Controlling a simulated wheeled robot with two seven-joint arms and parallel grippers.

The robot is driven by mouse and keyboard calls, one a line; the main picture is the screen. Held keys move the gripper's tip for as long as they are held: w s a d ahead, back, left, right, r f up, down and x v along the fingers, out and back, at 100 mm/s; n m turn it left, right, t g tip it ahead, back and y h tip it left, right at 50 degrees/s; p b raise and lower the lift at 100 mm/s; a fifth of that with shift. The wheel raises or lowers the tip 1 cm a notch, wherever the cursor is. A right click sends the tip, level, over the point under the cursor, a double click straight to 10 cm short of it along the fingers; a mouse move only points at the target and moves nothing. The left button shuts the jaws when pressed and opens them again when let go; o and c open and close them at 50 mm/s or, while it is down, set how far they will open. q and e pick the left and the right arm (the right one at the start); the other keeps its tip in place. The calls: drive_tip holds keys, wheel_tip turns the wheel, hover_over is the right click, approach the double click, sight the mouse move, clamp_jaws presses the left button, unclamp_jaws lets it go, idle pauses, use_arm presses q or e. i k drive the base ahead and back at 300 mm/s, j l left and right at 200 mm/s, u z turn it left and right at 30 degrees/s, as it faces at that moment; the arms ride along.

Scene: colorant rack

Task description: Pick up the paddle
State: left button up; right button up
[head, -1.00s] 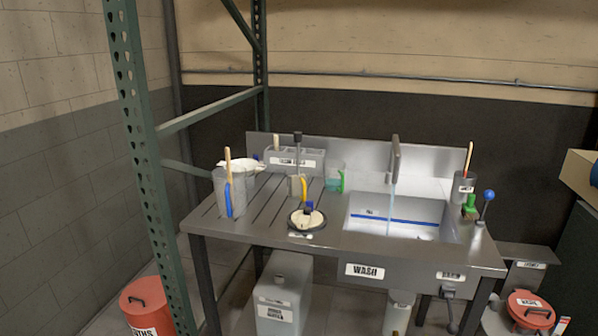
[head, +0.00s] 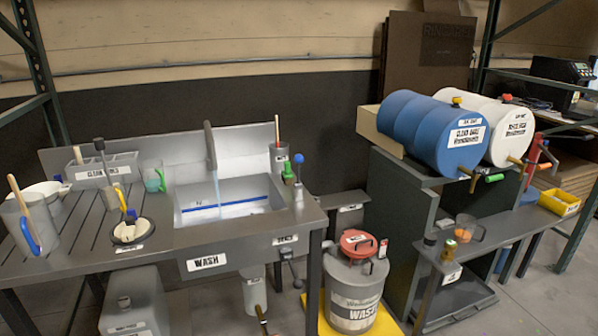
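No item is plainly recognisable as the paddle. A wooden stick (head: 17,194) leans in a grey pitcher (head: 36,237) with a blue handle, at the left of the wash bench. Another thin stick (head: 277,130) with a reddish-brown shaft stands in a grey cup (head: 279,160) behind the sink's right side. The lower ends of both sticks are hidden inside their containers, so I cannot tell whether either is a paddle. Neither of my grippers shows in the head view.
The wash bench (head: 160,258) has a sink (head: 215,212) with a tall faucet (head: 210,150). Blue (head: 420,130) and white (head: 503,125) drums lie on a dark stand. Some floor at the lower right is clear.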

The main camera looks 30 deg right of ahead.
sight(99, 143)
drive_tip(key=i+z, duration=0.2)
drive_tip(key=i, duration=0.35)
drive_tip(key=i+j+z, duration=0.2)
drive_tip(key=i, duration=0.35)
